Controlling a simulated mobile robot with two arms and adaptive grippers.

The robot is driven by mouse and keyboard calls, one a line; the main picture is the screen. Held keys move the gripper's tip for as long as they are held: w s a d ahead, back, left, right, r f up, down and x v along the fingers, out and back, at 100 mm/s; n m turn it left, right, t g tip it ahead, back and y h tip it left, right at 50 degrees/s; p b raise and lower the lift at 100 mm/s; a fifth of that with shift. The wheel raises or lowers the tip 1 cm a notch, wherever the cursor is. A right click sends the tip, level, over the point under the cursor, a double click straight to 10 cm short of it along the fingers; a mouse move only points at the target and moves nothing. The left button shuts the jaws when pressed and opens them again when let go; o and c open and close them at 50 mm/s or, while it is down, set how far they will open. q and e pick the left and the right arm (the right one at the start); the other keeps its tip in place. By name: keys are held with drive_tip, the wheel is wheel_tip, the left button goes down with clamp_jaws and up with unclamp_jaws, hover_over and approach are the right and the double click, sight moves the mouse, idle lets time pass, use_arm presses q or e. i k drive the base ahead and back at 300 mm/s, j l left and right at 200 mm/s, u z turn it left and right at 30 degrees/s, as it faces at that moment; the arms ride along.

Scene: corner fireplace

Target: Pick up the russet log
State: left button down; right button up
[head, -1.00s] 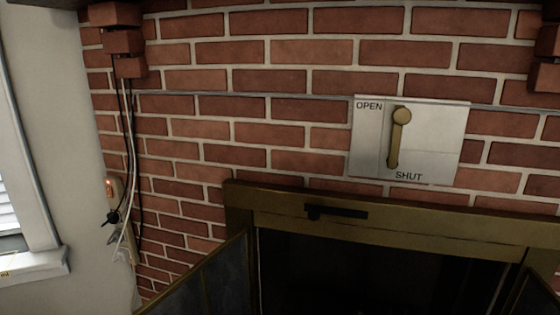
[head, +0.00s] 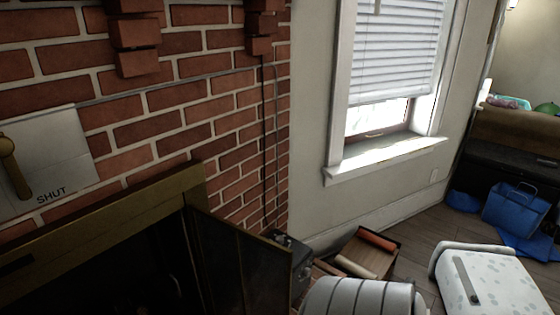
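A reddish-brown log-like cylinder (head: 377,240), which looks like the russet log, lies at the far side of an open brown box (head: 398,262) on the floor. The box is below the window, right of the fireplace. A paler tan cylinder (head: 355,267) lies nearer in the same box. The near part of the box is hidden behind a pale ribbed rounded object (head: 362,298). Neither of my grippers shows in the head view.
The fireplace's dark open door (head: 240,262) stands left of the box. A white speckled object with a grey strip (head: 490,282) stands to the right. Blue bags (head: 515,208) lie farther back. Some wood floor (head: 425,235) between is clear.

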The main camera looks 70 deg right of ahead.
sight(383, 243)
drive_tip(key=l+z, duration=0.1)
drive_tip(key=z, duration=2.9)
drive_tip(key=l, duration=0.1)
